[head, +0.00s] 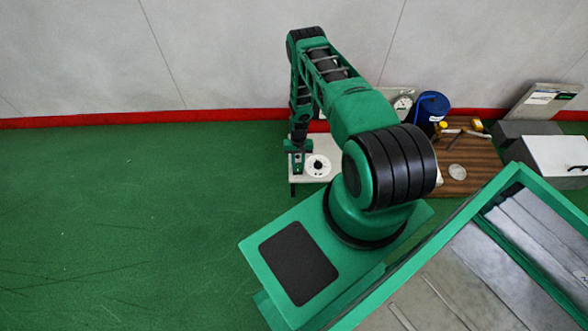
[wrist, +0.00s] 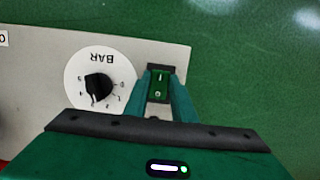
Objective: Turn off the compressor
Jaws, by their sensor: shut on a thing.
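The compressor's pale panel (wrist: 45,85) carries a round white BAR dial with a black knob (wrist: 98,85). Beside the dial is a small green rocker switch (wrist: 158,92) in a dark frame, with light marks at both ends. My gripper (wrist: 160,84) is over the switch, its two green fingers on either side of it, shut on it. Which end of the switch is pressed in, I cannot tell. In the head view the panel (head: 311,177) shows small beyond my arm, with my gripper (head: 297,168) at its left edge, pointing down. My arm hides part of the panel's right side.
A blue container (head: 432,108) and a round gauge (head: 402,103) stand behind my arm. A wooden board (head: 480,180) with small items lies to the right, near a white-topped box (head: 558,154). The green floor at left is clear.

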